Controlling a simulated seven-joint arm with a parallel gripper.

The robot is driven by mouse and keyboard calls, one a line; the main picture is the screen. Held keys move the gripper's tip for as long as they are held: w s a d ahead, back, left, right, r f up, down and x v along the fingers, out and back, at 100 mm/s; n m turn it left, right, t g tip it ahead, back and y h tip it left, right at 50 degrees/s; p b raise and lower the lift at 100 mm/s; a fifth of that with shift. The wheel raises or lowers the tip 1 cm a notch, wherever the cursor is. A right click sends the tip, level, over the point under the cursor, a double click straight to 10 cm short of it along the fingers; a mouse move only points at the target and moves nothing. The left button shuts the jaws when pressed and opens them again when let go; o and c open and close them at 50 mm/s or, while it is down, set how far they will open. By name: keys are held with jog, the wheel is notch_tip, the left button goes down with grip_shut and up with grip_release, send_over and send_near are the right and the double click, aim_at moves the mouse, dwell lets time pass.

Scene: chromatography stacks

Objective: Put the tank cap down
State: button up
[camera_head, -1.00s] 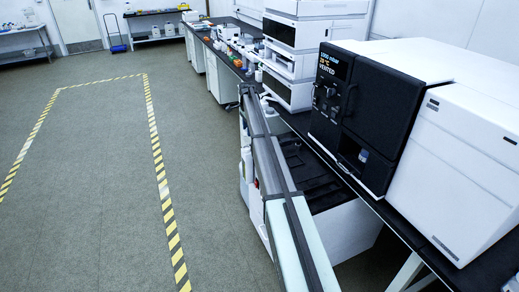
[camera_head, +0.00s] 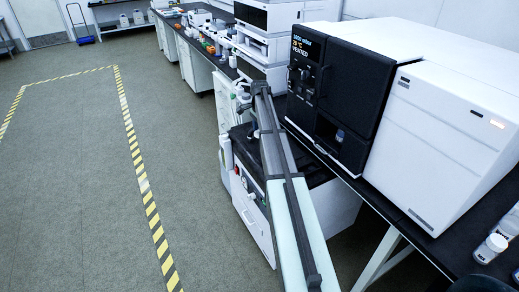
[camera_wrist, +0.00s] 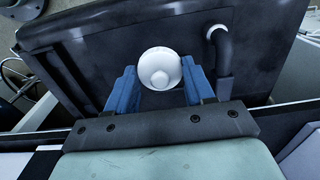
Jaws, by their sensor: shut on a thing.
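The tank cap (camera_wrist: 160,68) is a white, round piece with a small knob in its middle. In the wrist view it sits between the two blue fingers of my gripper (camera_wrist: 160,82), which are shut on it. A dark panel-like surface (camera_wrist: 95,65) lies behind the cap; I cannot tell whether the cap touches it. In the head view my arm runs from the bottom middle up toward a low white cabinet with a dark top (camera_head: 312,172). The cap cannot be made out clearly there.
A bent dark pipe (camera_wrist: 222,52) stands close to the right of the cap. In the head view a black-and-white instrument (camera_head: 345,95) stands on the dark bench to the right. Small bottles (camera_head: 490,248) stand at the lower right. The floor (camera_head: 70,190) at left is open.

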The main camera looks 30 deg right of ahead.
notch_tip(320, 180, down, 9)
jog(key=shift+f, duration=0.1)
dwell(0.4)
jog(key=shift+f, duration=0.1)
jog(key=o, duration=1)
notch_tip(320, 180, up, 12)
jog(key=shift+r, duration=0.15)
dwell(0.5)
